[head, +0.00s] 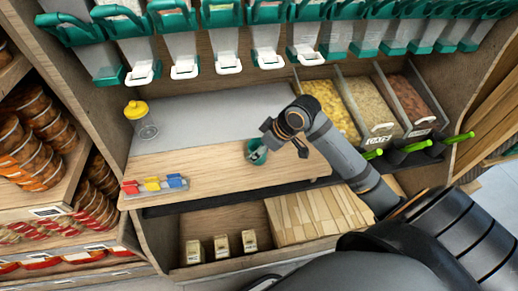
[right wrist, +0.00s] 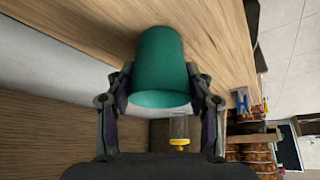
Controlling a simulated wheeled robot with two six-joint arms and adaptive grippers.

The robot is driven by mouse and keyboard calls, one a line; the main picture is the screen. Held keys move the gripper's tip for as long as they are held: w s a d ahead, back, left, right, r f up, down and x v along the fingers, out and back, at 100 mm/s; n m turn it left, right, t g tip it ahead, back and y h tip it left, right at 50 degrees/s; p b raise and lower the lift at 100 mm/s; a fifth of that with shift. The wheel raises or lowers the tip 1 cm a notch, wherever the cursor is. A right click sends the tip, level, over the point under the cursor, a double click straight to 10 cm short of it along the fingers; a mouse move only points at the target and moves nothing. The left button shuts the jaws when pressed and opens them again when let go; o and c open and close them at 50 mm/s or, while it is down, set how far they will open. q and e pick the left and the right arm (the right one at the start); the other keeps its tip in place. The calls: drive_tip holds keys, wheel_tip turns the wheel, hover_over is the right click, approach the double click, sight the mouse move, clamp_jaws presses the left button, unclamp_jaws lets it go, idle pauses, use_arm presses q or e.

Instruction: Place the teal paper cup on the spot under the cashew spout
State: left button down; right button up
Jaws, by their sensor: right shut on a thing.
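The teal paper cup (head: 252,158) is at the wooden counter's middle in the head view, and in the right wrist view it (right wrist: 160,65) fills the space between the fingers. My right gripper (head: 273,143) is shut on the cup's sides, one finger on each side, as the right wrist view (right wrist: 160,80) shows. I cannot tell whether the cup touches the counter. A row of dispensers with white spouts (head: 185,70) hangs above the back of the counter; I cannot tell which holds cashews. My left gripper is not in view.
A yellow-topped clear jar (head: 140,120) stands at the counter's left. A small rack with red, yellow and blue pieces (head: 155,185) lies at the front left. Open food bins (head: 365,110) stand at the right. The grey strip (head: 215,128) below the spouts looks clear.

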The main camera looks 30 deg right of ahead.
drive_tip(key=o, duration=0.8)
drive_tip(key=shift+f, duration=0.1)
drive_tip(key=shift+c, duration=0.2)
drive_tip(key=shift+d+r, duration=0.15)
drive_tip(key=shift+r, duration=0.3)
use_arm(q)
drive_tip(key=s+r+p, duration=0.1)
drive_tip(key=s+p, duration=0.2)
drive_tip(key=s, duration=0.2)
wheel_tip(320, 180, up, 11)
drive_tip(key=p, duration=1.1)
use_arm(e)
drive_tip(key=v, duration=1.1)
drive_tip(key=shift+s, duration=0.2)
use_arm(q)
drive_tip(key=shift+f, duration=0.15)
use_arm(e)
drive_tip(key=shift+o, duration=0.3)
